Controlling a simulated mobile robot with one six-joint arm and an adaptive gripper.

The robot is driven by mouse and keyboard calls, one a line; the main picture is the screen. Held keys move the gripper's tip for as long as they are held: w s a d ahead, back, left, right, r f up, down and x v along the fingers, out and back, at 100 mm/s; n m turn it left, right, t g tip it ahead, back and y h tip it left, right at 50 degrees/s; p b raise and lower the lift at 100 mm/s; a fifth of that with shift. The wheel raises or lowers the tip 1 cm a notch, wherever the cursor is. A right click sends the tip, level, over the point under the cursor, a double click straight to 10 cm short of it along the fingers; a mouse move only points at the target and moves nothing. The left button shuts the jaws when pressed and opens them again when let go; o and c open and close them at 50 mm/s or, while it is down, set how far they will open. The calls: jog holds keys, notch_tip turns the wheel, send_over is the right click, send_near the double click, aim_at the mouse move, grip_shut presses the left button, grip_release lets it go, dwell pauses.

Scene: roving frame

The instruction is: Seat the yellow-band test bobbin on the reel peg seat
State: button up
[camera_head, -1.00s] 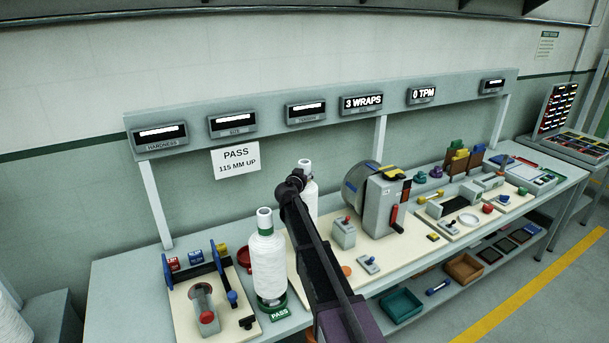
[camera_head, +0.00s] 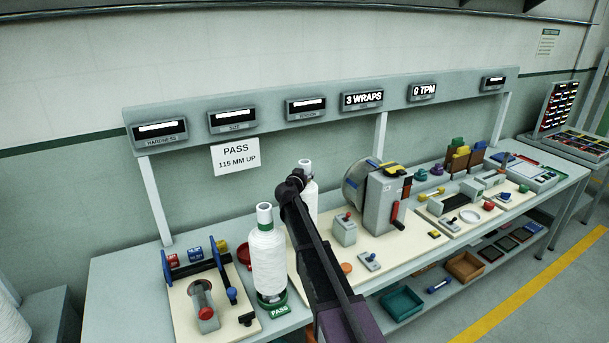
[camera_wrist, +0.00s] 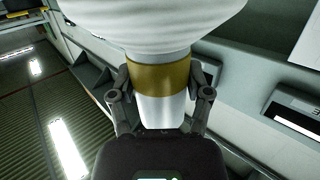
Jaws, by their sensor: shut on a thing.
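My gripper (camera_wrist: 160,84) is shut on the yellow-band test bobbin. Its gold-yellow band (camera_wrist: 160,73) and white tube end lie between the fingers in the wrist view, with the white wound yarn beyond. In the head view my gripper (camera_head: 293,184) is at the top of a white bobbin (camera_head: 311,196), which looks upright and is partly behind my arm. Its lower end is hidden, so I cannot tell whether it touches anything. The grey reel machine (camera_head: 380,200) with a round drum stands just right of it. I cannot make out the reel peg seat.
A green-band white bobbin (camera_head: 268,255) stands on a green PASS base, left of my arm. A board with blue uprights (camera_head: 217,257) is farther left. A grey box with a red-tipped lever (camera_head: 344,230) stands right of my arm. The display rail (camera_head: 250,118) runs behind the bench.

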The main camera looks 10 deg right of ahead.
jog(key=o, duration=1.4)
jog(key=shift+c, duration=0.2)
jog(key=shift+r, duration=0.15)
notch_tip(320, 180, up, 11)
jog(key=p, duration=1.1)
jog(key=shift+r, duration=0.1)
jog(key=shift+d, duration=0.1)
